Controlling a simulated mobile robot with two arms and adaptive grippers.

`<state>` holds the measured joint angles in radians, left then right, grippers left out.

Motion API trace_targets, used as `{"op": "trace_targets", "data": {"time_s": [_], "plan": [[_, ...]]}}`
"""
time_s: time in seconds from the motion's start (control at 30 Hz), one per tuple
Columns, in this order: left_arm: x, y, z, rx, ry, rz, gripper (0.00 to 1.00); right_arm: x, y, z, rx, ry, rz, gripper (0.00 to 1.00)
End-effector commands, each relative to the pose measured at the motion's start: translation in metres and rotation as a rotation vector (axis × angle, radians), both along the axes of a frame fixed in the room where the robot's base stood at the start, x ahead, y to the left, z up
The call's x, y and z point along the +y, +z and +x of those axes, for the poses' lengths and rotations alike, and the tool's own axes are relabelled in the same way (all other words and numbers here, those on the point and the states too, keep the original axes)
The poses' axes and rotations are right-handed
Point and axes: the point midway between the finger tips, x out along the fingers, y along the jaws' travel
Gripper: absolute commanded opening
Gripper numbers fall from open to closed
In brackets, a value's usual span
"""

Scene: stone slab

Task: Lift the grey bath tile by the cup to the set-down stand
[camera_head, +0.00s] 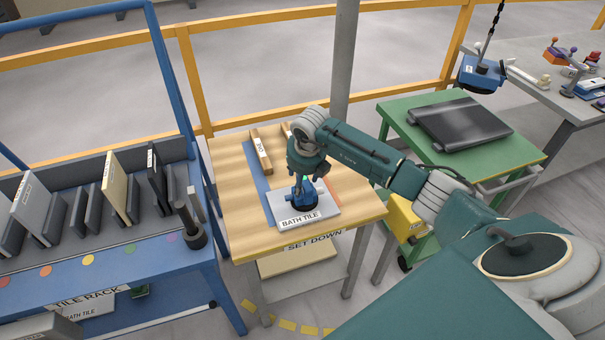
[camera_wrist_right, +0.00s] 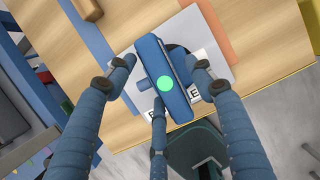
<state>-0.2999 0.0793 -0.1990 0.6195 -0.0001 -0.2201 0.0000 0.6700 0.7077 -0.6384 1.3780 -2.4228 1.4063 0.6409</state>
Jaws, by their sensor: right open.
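The grey bath tile (camera_head: 321,208), labelled BATH TILE, lies flat on a wooden-topped stand (camera_head: 236,222) whose front reads SET DOWN. A blue suction cup (camera_head: 304,200) with a dark base sits on the tile. My right gripper (camera_head: 306,175) is directly over the cup with its fingers pointing down. In the wrist view, the cup's blue handle (camera_wrist_right: 157,62), with a green dot, lies between the spread fingers of the right gripper (camera_wrist_right: 165,80). The fingers look apart from it, though contact is hard to judge. They partly cover the tile (camera_wrist_right: 206,37). My left gripper is not in view.
Wooden blocks (camera_head: 261,150) and blue and orange strips lie on the stand's top around the tile. A blue tile rack (camera_head: 100,250) stands at left with several upright tiles. A green table (camera_head: 400,125) with a dark slab is at right. A blue device (camera_head: 482,74) hangs from a chain.

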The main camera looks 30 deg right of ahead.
Motion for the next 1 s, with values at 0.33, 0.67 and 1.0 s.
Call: {"op": "trace_targets", "data": {"time_s": [0.33, 0.67, 1.0], "plan": [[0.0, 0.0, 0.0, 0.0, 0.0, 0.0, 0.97, 0.0, -0.001, 0.0, 0.0, 0.0, 0.0, 0.33], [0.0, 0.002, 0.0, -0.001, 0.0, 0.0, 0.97, 0.0, 0.003, 0.001, -0.002, 0.0, 0.0, 0.0], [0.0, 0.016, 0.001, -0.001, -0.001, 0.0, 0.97, -0.001, 0.025, 0.001, -0.004, 0.0, 0.0, 0.0]]}}
